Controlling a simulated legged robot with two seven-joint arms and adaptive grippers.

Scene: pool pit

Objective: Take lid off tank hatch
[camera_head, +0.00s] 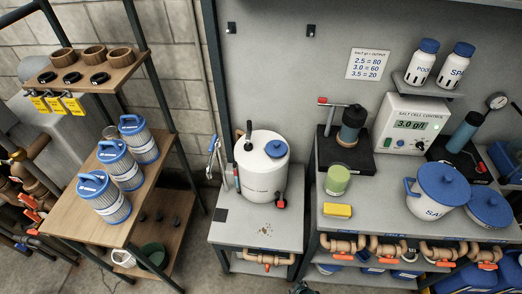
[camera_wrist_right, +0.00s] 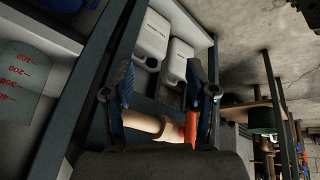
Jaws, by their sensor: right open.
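A white cylindrical tank (camera_head: 258,176) stands on the grey bench in the middle of the head view. A round blue lid (camera_head: 277,149) sits on the right part of its top, over the hatch. A dark fitting rises from the top left of the tank. My right gripper (camera_wrist_right: 160,88) shows in the right wrist view with its two fingers spread and nothing held between them. It is below and away from the tank, near a tan pipe (camera_wrist_right: 150,124) with an orange handle. My left gripper is in neither view.
Blue filter cartridges (camera_head: 105,198) stand on the left shelf. Pipes with orange valves run below the right bench. The bench front before the tank is mostly clear.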

